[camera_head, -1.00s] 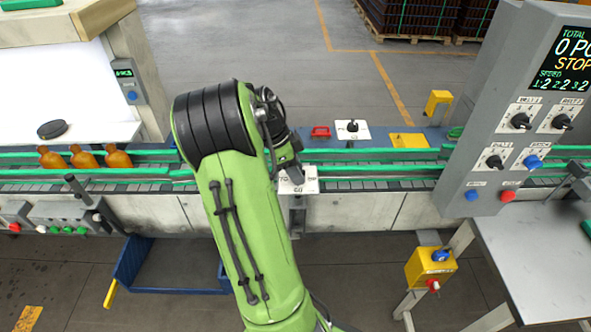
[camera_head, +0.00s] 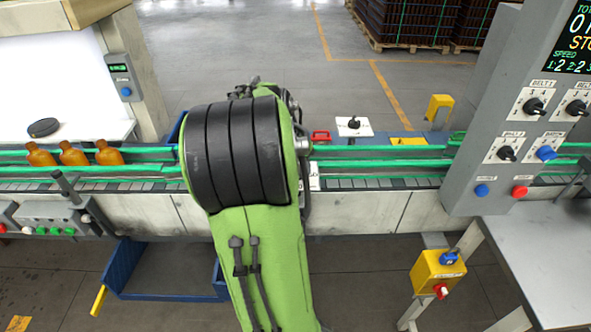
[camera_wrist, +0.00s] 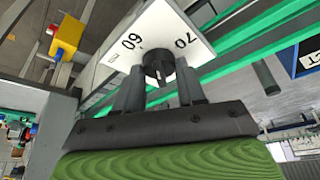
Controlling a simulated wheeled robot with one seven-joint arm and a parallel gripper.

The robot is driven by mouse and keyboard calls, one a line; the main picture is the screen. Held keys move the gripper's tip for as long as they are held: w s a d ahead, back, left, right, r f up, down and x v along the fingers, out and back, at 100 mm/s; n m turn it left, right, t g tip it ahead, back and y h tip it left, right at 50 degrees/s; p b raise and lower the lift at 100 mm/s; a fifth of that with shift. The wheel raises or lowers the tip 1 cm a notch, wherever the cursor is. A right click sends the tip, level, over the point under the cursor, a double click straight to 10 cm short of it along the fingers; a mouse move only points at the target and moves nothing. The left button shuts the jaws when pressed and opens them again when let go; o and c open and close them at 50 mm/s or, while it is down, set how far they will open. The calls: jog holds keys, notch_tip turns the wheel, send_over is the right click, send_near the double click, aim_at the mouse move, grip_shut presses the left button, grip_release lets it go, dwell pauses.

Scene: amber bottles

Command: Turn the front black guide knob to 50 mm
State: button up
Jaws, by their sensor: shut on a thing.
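The front black guide knob (camera_wrist: 159,68) is on a white scale plate (camera_wrist: 150,32) in the wrist view. The numbers 60 and 70 show on the plate; the knob's exact pointer setting is unclear. My gripper (camera_wrist: 160,82) is shut on the knob, with a finger at each side of it. In the head view my green arm hides the gripper and the knob, and only a sliver of the front plate (camera_head: 314,177) shows.
A second black knob (camera_head: 354,123) sits on a white plate behind the conveyor. Green guide rails (camera_head: 385,163) run along the belt. Several amber bottles (camera_head: 73,155) stand at the left. A grey control panel (camera_head: 495,140) rises at the right, with a yellow switch box (camera_head: 436,272) below.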

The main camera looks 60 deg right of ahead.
jog(key=n+t+b, duration=0.1)
jog(key=n, duration=0.2)
jog(key=n+t+b, duration=0.1)
jog(key=n, duration=0.2)
jog(key=shift+s+t, duration=0.2)
jog(key=shift+t, duration=0.1)
jog(key=n+y, duration=0.1)
jog(key=n, duration=0.2)
jog(key=n+t+y, duration=0.1)
jog(key=n, duration=0.2)
jog(key=shift+s+d+t, duration=0.15)
jog(key=shift+t, duration=0.15)
jog(key=n+y+p, duration=0.1)
jog(key=n, duration=0.2)
jog(key=n+y+p, duration=0.1)
jog(key=n+p, duration=0.1)
jog(key=n, duration=0.1)
jog(key=shift+d+t, duration=0.15)
jog(key=shift+t, duration=0.25)
jog(key=n+y+p, duration=0.1)
jog(key=n+p, duration=0.1)
jog(key=n, duration=0.1)
jog(key=shift+n+y+p, duration=0.3)
jog(key=shift+n+p, duration=0.05)
jog(key=shift+n, duration=0.05)
jog(key=shift+d+n+y+p, duration=0.1)
jog(key=shift+n+y+p, duration=0.5)
jog(key=shift+n, duration=0.9)
